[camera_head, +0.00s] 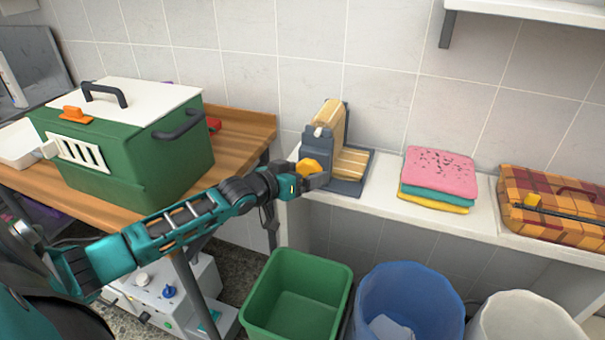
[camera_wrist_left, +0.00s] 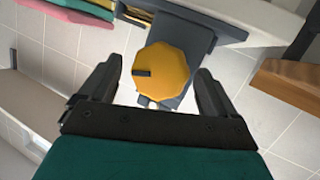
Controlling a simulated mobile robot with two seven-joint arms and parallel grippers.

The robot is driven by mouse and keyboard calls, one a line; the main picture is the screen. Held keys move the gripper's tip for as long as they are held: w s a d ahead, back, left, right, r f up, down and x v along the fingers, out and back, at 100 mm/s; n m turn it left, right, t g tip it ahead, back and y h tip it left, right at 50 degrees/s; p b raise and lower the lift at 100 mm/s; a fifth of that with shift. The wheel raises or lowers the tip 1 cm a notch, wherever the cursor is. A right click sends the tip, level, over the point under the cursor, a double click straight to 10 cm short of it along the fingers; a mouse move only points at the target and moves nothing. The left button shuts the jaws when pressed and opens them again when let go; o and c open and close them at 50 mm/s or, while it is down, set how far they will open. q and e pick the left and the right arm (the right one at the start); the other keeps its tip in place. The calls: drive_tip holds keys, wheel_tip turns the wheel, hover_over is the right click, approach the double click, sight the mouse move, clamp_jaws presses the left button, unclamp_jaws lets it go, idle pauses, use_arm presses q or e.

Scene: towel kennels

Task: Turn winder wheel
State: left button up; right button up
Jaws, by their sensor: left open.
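The winder (camera_head: 316,145) is a grey stand with a tan roll of material on it, on the white shelf at the back middle. Its orange wheel (camera_head: 309,167) faces left, toward my arm. In the left wrist view the wheel (camera_wrist_left: 162,74) is a many-sided orange knob with a small dark mark left of its middle. My left gripper (camera_head: 308,182) is at the wheel. In the wrist view its two fingers (camera_wrist_left: 157,92) are open, one on each side of the wheel, with gaps visible on both sides. My right gripper is not in view.
A green carrier (camera_head: 130,150) stands on the wooden table (camera_head: 240,130) at left. Folded towels (camera_head: 440,175) and a plaid case (camera_head: 550,215) are on the white shelf (camera_head: 395,207) at right. A green bin (camera_head: 300,295), a blue bin (camera_head: 410,300) and a white bin (camera_head: 525,320) stand below.

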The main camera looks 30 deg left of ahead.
use_arm(q)
drive_tip(key=v, duration=1.3)
drive_tip(key=shift+p, duration=0.45)
drive_tip(key=shift+w+f, duration=0.1)
drive_tip(key=s+d+f+m+g, duration=0.1)
drive_tip(key=s+d+f+g, duration=0.1)
drive_tip(key=s+d+f, duration=0.4)
drive_tip(key=s+d+f+m+g, duration=0.1)
drive_tip(key=s+d+f, duration=0.5)
drive_tip(key=d+f, duration=0.6)
drive_tip(key=shift+s+d+m+g, duration=0.25)
drive_tip(key=shift+d+m+g, duration=0.2)
drive_tip(key=shift+d, duration=0.4)
drive_tip(key=shift+a, duration=0.1)
